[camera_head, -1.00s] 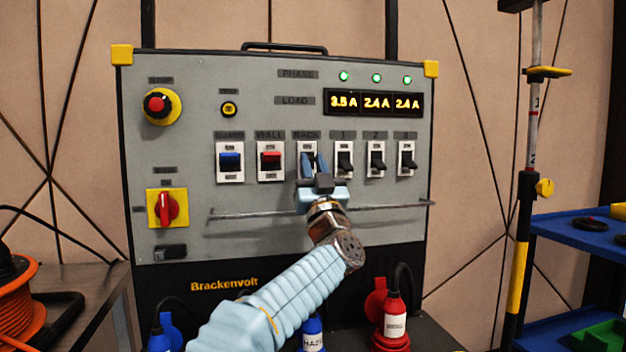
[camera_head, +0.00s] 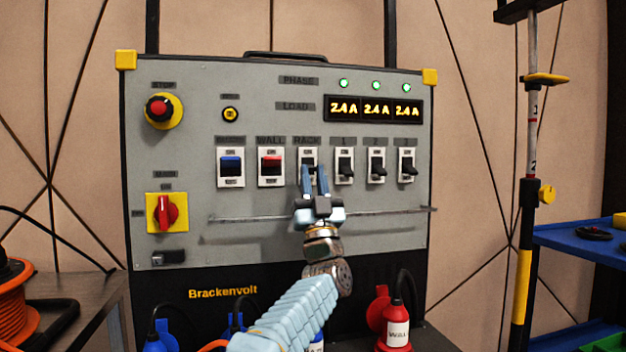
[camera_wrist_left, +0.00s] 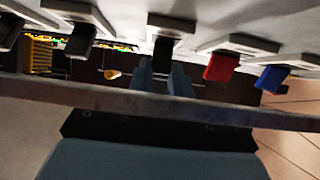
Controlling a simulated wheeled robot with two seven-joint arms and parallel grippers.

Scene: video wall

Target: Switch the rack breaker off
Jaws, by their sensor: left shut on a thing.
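The rack breaker (camera_head: 309,157) is a white plate with a black lever under the RACK label, third in the row of switches on the grey panel. My left gripper (camera_head: 314,179) reaches up to it from below, its two blue-grey fingers shut on the lever and partly hiding it. The left wrist view shows the black lever (camera_wrist_left: 163,48) at the tips of the fingers (camera_wrist_left: 162,76). The lever seems to point down, though the fingers cover part of it. The first load readout (camera_head: 343,108) shows 2.4 A. My right gripper is not in view.
A blue switch (camera_head: 231,164) and a red switch (camera_head: 271,163) flank the breaker at left; black-levered breakers (camera_head: 345,165) stand at right. A horizontal rail (camera_head: 250,218) runs below the switches. A red stop button (camera_head: 159,108) and red rotary switch (camera_head: 165,210) are farther left.

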